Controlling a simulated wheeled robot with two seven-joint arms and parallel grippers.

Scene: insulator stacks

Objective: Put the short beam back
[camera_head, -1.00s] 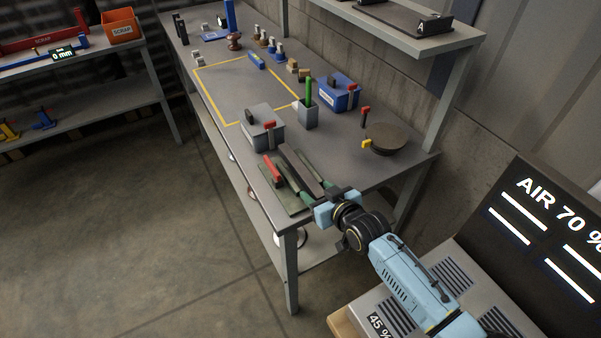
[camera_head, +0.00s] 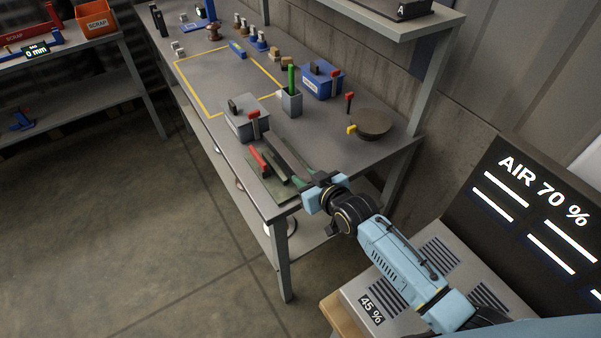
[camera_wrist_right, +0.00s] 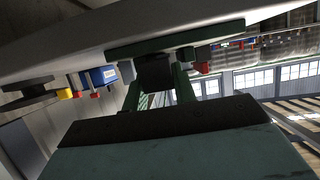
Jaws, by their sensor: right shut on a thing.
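My right gripper (camera_head: 317,186) is at the near end of the workbench, over its front right part. It is shut on the end of a dark grey beam (camera_head: 288,160), which I take to be the short beam. The beam points from the jaws toward the grey box, low over or on a green mat (camera_head: 288,190). In the right wrist view, which looks upside down, the green fingers (camera_wrist_right: 160,88) close around a dark block (camera_wrist_right: 155,70) close to the green mat. Contact with the mat is not clear. My left gripper is not in view.
A red-handled bar (camera_head: 258,161) lies beside the beam. The grey box (camera_head: 245,123), a grey cup (camera_head: 291,103), a blue box (camera_head: 322,82) and a round dark disc (camera_head: 373,124) stand beyond. The yellow-outlined area (camera_head: 210,112) is mostly clear. An upper shelf (camera_head: 395,25) overhangs the back.

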